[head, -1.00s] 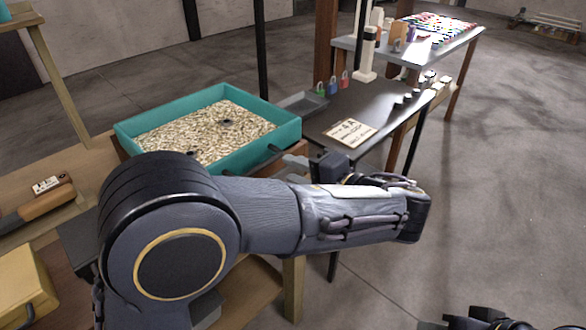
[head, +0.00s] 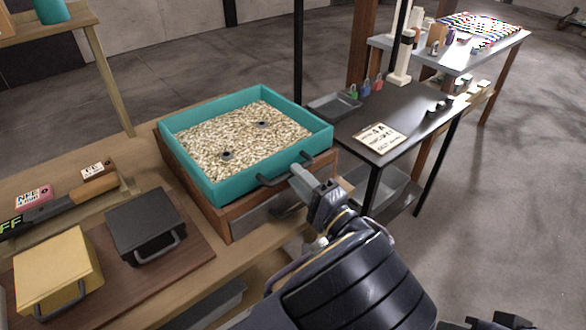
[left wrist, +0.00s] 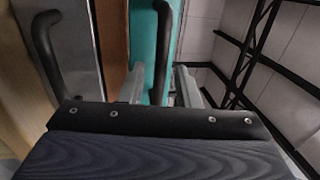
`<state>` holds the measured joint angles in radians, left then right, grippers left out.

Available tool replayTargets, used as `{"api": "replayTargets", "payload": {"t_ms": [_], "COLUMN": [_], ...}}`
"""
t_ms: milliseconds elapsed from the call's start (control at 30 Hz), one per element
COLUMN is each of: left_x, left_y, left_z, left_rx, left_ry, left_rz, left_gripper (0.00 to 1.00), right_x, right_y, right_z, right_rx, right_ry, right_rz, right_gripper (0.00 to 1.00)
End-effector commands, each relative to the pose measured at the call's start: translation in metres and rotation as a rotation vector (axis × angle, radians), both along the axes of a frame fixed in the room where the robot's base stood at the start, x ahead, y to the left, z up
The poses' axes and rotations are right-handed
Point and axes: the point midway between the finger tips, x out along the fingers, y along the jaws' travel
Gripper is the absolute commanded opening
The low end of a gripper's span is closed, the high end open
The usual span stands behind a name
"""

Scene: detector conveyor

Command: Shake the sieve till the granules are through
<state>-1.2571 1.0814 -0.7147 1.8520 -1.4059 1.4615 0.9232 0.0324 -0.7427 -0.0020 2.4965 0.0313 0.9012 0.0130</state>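The sieve is a teal square frame (head: 238,190) full of pale granules (head: 235,135), with two small dark knobs among them. It sits on a wooden box (head: 222,222) with a metal front. A black bar handle (head: 268,182) is on the sieve's near side. My left gripper (head: 302,178) is at the right end of this handle. In the left wrist view its two fingers (left wrist: 160,88) are apart, with the sieve's handle (left wrist: 161,45) between them and a gap on each side. My right gripper's fingers are not visible; only a dark part of me shows at the lower right edge.
A yellow lidded box (head: 58,268) and a dark lidded box (head: 146,225) stand on a board at left. A dark table (head: 420,120) at right holds a sign (head: 380,139), coloured padlocks (head: 365,88) and a grey tray (head: 333,106). Open floor lies further right.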

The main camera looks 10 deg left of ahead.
Motion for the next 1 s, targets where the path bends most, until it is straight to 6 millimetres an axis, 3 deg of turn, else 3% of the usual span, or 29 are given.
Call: {"api": "replayTargets", "payload": {"t_ms": [200, 500, 733, 1000], "left_x": [0.014, 0.016, 0.016, 0.016], "left_y": [0.018, 0.020, 0.020, 0.020], "left_z": [0.005, 0.004, 0.005, 0.004], "left_rx": [0.001, 0.000, 0.000, -0.001], "left_ry": [0.001, 0.002, 0.002, 0.002], "left_rz": [0.001, -0.001, -0.001, -0.001], "left_gripper": [0.30, 0.30, 0.01, 0.00], "right_x": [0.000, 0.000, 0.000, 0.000], "right_y": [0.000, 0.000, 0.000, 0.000], "right_z": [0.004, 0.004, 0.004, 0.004], "right_rx": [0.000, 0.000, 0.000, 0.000], "right_ry": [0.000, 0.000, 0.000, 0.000], "right_rz": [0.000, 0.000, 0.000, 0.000], "right_gripper": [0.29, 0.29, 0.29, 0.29]}}
